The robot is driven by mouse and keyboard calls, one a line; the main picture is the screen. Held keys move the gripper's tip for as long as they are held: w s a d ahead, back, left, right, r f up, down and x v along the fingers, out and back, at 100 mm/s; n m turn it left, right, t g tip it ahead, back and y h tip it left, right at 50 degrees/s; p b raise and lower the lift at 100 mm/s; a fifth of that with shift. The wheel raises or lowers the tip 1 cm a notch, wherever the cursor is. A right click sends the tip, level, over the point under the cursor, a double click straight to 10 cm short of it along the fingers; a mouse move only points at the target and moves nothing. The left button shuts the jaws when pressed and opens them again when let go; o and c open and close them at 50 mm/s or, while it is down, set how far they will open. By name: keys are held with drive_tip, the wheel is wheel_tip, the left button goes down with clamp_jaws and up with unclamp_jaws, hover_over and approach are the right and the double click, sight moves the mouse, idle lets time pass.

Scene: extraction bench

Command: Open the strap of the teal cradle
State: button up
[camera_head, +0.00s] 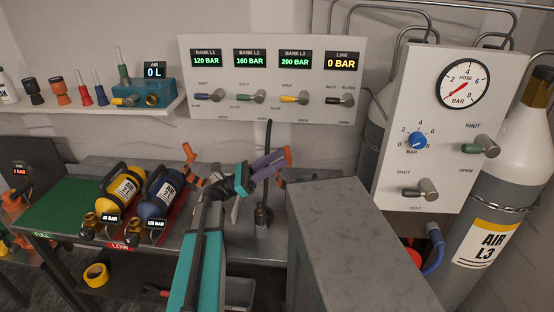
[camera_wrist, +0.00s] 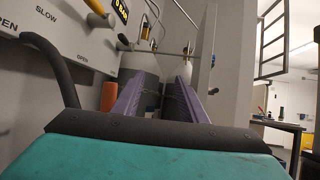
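I cannot make out a teal cradle with a strap for certain. A teal block (camera_head: 158,88) with a yellow lever sits on the wall shelf at the left in the head view; no strap shows on it. My teal arm crosses the middle of the bench and hides part of it. My gripper (camera_head: 284,157) has purple fingers and is above the bench, below the bank panel. In the wrist view my gripper (camera_wrist: 161,88) has its two fingers apart, with nothing held between them. Orange-ended parts (camera_head: 190,165) stand on the bench left of the gripper.
A yellow cylinder (camera_head: 119,193) and a blue cylinder (camera_head: 163,192) lie on the bench at left, beside a green mat (camera_head: 65,205). The bank panel (camera_head: 225,78) is behind the gripper. A grey block (camera_head: 345,225) and a valve panel (camera_head: 400,155) stand at right.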

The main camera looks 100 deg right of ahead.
drive_tip(key=w+a+b, duration=0.1)
drive_tip(key=w+a, duration=0.1)
drive_tip(key=a, duration=0.5)
drive_tip(key=shift+a+r, duration=0.15)
drive_tip(key=shift+r, duration=0.2)
drive_tip(key=shift+w, duration=0.1)
